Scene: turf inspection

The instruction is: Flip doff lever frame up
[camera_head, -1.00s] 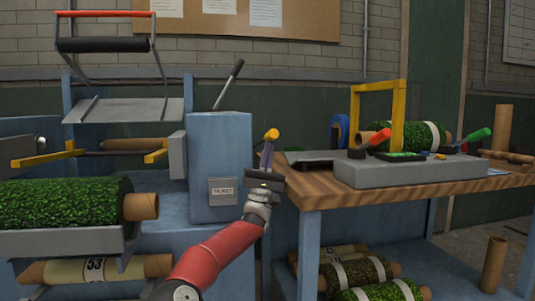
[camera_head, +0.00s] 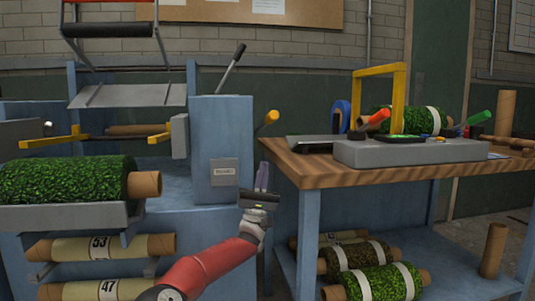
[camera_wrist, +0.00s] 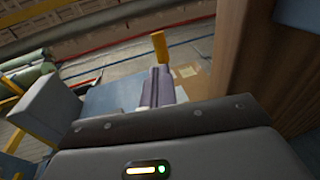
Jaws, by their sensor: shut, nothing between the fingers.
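No label marks the doff lever frame, so I cannot tell which part it is. A yellow-ended handle (camera_head: 272,116) sticks out at the right side of the blue cabinet (camera_head: 222,125); it also shows in the wrist view (camera_wrist: 160,47). A black-gripped lever (camera_head: 231,68) leans up and right from the cabinet top. Yellow arms (camera_head: 52,138) sit on the machine at left. My gripper (camera_head: 262,178) is shut and empty, its fingers pointing up, just below the yellow handle in the picture. In the wrist view the fingers (camera_wrist: 158,85) are together, with the handle beyond their tips.
A wooden workbench (camera_head: 330,165) stands close on the right, with a grey block (camera_head: 410,152) and a yellow upright frame (camera_head: 400,100) on it. A green turf roll (camera_head: 65,180) lies in a tray at left. Rolls lie below. A narrow gap separates cabinet and bench.

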